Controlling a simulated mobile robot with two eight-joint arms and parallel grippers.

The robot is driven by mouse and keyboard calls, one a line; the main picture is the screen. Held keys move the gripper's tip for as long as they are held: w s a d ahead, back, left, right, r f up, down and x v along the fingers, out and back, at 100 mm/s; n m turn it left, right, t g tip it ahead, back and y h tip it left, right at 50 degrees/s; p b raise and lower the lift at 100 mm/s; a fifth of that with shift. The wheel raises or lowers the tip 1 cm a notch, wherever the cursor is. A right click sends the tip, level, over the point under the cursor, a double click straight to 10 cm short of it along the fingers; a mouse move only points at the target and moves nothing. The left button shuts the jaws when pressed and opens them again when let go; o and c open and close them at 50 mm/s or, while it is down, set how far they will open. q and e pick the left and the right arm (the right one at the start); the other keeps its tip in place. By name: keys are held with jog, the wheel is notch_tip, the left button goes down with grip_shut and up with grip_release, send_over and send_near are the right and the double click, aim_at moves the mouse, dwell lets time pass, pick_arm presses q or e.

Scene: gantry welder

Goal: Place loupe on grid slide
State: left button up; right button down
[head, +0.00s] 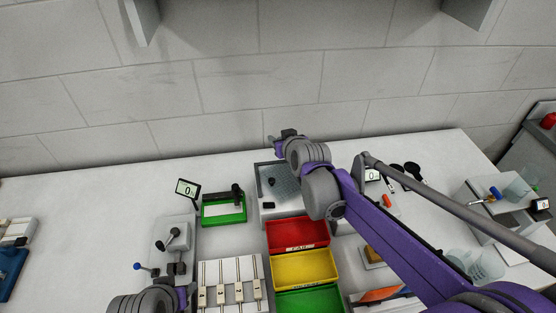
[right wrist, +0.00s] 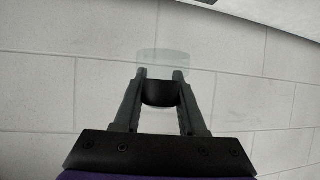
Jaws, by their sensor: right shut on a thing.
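My right gripper (right wrist: 163,75) is shut on the loupe (right wrist: 163,93), a dark round body with a clear part showing beyond the fingertips. In the head view my right gripper (head: 284,137) is raised in front of the wall, above the back of the bench, and the loupe is not clear there. I cannot tell for sure which thing is the grid slide; a green-framed white plate (head: 222,212) with a dark upright piece lies left of a grey tray (head: 264,208) with a fine-patterned floor. My left gripper (head: 184,297) shows only partly at the bottom edge; its fingers are unclear.
Red (head: 297,234), yellow (head: 303,268) and green (head: 310,300) bins stand in the front middle. A grey fixture (head: 172,238) with levers and a small display (head: 187,189) stand to the left. My right arm hides part of the right bench. The back left bench is clear.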

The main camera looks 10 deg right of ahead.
send_over(280, 168)
notch_tip(280, 168, down, 5)
jog(key=shift+s+r, duration=0.1)
jog(key=shift+r, duration=0.05)
jog(key=shift+f+b, duration=0.35)
jog(key=shift+f, duration=1.85)
jog(key=shift+f, duration=0.15)
jog(key=shift+c, duration=2.4)
grip_release()
jog(key=shift+r, duration=0.3)
jog(key=v, duration=1.1)
jog(key=shift+s+d+p, duration=0.1)
jog(key=shift+s+p, duration=0.2)
jog(key=shift+s, duration=0.05)
jog(key=s+d+f+g, duration=0.1)
jog(key=s+f+g, duration=0.1)
jog(key=s, duration=0.5)
jog(key=s+d+f+m+g+h, duration=0.1)
jog(key=s+d+f+g, duration=0.1)
jog(key=s, duration=0.6)
jog(key=s+d+f+g+h, duration=0.1)
jog(key=s+f, duration=0.3)
jog(key=s, duration=0.4)
jog(key=shift+s+d+f+m+g, duration=0.1)
jog(key=shift+d+m+g, duration=0.3)
jog(key=shift+d+g, duration=0.3)
